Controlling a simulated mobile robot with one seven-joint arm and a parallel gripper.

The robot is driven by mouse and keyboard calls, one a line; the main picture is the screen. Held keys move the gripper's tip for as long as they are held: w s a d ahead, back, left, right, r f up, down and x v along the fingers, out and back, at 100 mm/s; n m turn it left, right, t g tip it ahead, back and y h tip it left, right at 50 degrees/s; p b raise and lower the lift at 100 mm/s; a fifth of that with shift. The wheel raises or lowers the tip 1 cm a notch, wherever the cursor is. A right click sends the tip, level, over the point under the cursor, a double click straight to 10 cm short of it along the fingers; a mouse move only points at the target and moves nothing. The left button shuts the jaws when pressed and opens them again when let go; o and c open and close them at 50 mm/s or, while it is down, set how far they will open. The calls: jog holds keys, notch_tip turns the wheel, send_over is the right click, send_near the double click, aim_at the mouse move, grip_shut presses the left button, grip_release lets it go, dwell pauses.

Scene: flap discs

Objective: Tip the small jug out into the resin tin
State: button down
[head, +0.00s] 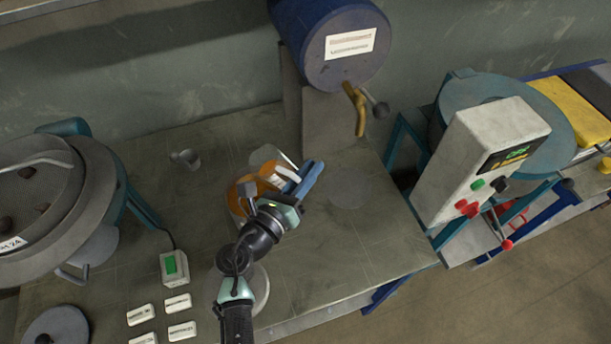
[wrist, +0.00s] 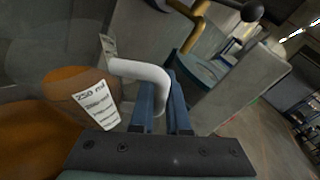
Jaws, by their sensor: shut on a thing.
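My gripper (head: 307,180) is shut on the white handle (wrist: 145,72) of the small jug, its blue fingers either side in the wrist view. The jug has a white label (wrist: 95,103) reading 250 ml, with orange contents (wrist: 70,84) beside it. In the head view the jug (head: 285,157) is just left of my fingertips and looks tilted. A round orange surface (head: 238,191) with a pale rim lies below and left of it, apparently the resin tin, partly behind my wrist. I cannot tell whether anything is flowing between them.
A small grey cup (head: 187,159) stands on the bench to the left. A drum machine (head: 93,190) is at far left, with a green-button box (head: 174,266) and white labels (head: 178,304) nearby. A blue drum (head: 330,45) with a brass tap (head: 357,105) overhangs behind. The bench's right part (head: 385,240) is clear.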

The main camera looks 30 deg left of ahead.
jog(key=shift+s+a+r+n+t+y+b, duration=1)
jog(key=shift+r+n+y+b, duration=0.7)
jog(key=shift+n+b, duration=1.05)
jog(key=shift+s+a+r+n+t+y+b, duration=0.8)
jog(key=shift+a+r+n+t+y+b, duration=0.8)
jog(key=shift+n, duration=1.85)
jog(key=shift+s+a+r+n+t+y+b, duration=0.75)
jog(key=shift+r+n+y+b, duration=1)
jog(key=shift+n+b, duration=1.25)
